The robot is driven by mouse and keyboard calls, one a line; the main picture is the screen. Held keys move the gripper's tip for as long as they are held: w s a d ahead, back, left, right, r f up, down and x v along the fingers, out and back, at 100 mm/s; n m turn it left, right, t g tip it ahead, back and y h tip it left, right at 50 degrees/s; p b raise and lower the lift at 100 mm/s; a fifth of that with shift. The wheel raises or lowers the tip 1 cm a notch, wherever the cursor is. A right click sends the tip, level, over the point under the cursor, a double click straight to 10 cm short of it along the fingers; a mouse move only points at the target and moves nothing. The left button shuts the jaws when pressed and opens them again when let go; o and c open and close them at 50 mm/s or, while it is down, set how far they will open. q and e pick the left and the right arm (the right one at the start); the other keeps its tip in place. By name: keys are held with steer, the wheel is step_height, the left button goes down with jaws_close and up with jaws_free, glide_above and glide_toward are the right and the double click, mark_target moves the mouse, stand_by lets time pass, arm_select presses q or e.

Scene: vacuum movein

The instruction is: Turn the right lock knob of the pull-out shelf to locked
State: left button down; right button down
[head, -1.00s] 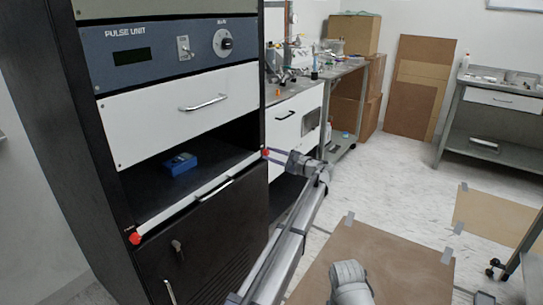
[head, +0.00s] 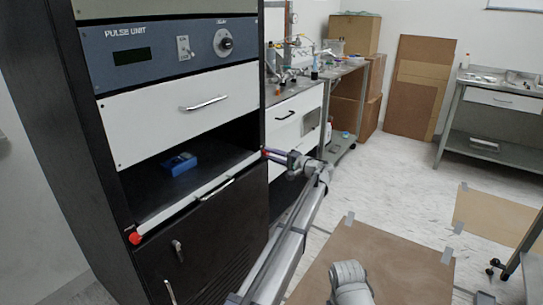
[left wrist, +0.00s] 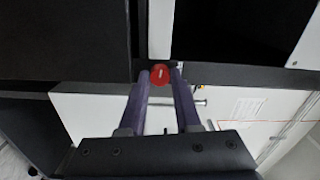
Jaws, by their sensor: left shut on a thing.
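The right lock knob (left wrist: 160,74) is a red disc with a pale line on its face, at the right end of the pull-out shelf's front edge. My left gripper (left wrist: 160,80) is shut on it, with one purple finger on each side. In the head view, the left gripper (head: 272,154) reaches the shelf's right corner and mostly covers the knob. The pull-out shelf (head: 165,213) is a dark board with a white front strip. The red left lock knob (head: 135,238) sits at its left end.
A blue box-like device (head: 180,164) lies on the shelf. A white drawer (head: 150,120) with a handle is above it, and a black cabinet door (head: 210,245) is below. A bench (head: 345,75) with equipment stands to the right. Open floor lies further right.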

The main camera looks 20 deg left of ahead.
arm_select(q)
steer(key=shift+n, duration=0.4)
steer(key=c, duration=0.6)
jaws_free()
steer(key=shift+d, duration=0.1)
steer(key=v, duration=0.7)
steer(key=shift+s+d, duration=0.2)
steer(key=shift+d, duration=0.1)
